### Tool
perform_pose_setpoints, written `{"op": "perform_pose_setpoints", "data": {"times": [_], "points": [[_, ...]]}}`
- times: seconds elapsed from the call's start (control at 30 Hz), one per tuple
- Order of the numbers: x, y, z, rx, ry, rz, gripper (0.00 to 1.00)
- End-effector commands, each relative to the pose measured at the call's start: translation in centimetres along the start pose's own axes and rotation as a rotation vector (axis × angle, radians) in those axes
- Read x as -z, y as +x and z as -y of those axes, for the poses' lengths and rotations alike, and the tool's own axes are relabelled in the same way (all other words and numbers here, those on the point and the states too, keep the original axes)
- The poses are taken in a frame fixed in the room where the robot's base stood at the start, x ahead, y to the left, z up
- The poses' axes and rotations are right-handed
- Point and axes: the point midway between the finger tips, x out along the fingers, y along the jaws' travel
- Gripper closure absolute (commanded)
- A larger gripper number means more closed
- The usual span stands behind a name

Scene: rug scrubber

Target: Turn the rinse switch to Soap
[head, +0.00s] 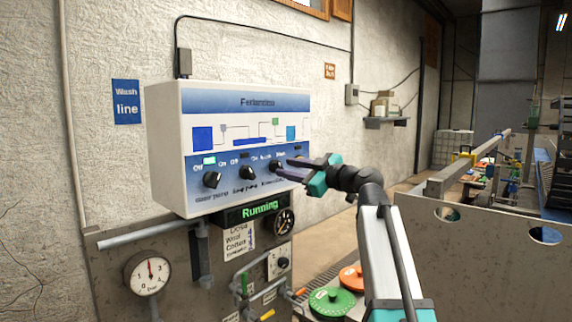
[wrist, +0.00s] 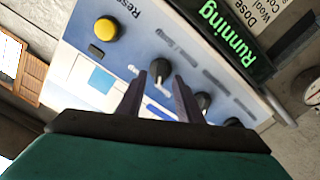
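The white and blue control panel (head: 235,112) hangs on the wall with a row of three black knobs. The rightmost knob (head: 275,167) appears to be the rinse switch, but its small labels are too blurred to read surely. In the wrist view this knob (wrist: 160,84) shows between my fingertips, with its white mark visible. My gripper (head: 283,168) reaches in from the right at this knob. In the wrist view my gripper (wrist: 161,75) has its two dark fingers apart, one on each side of the knob. I cannot tell whether they touch it.
The middle knob (head: 246,172) and left knob (head: 211,179) sit close beside. A yellow Reset button (wrist: 106,28) is on the knob's other side. A green "Running" display (head: 258,209) is below the panel, above gauges and pipes. A grey metal machine (head: 480,250) stands right.

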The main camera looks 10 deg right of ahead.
Motion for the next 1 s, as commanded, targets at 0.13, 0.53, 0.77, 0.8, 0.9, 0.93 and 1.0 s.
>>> {"op": "perform_pose_setpoints", "data": {"times": [0.13, 0.53, 0.77, 0.8, 0.9, 0.93, 1.0], "points": [[0.1, 1.3, -0.1, 0.001, 0.001, 0.0, 0.67], [0.0, 1.8, 0.0, 0.0, 0.0, 0.0, 0.67], [0.0, 1.8, 0.0, 0.0, 0.0, 0.0, 1.0], [0.0, 1.8, 0.0, 0.0, 0.0, 0.0, 1.0], [0.0, 1.8, 0.0, -0.001, 0.001, 0.0, 1.0], [0.0, 1.8, 0.0, -0.001, 0.002, 0.0, 1.0], [0.0, 1.8, 0.0, -0.001, 0.005, 0.0, 1.0]]}}
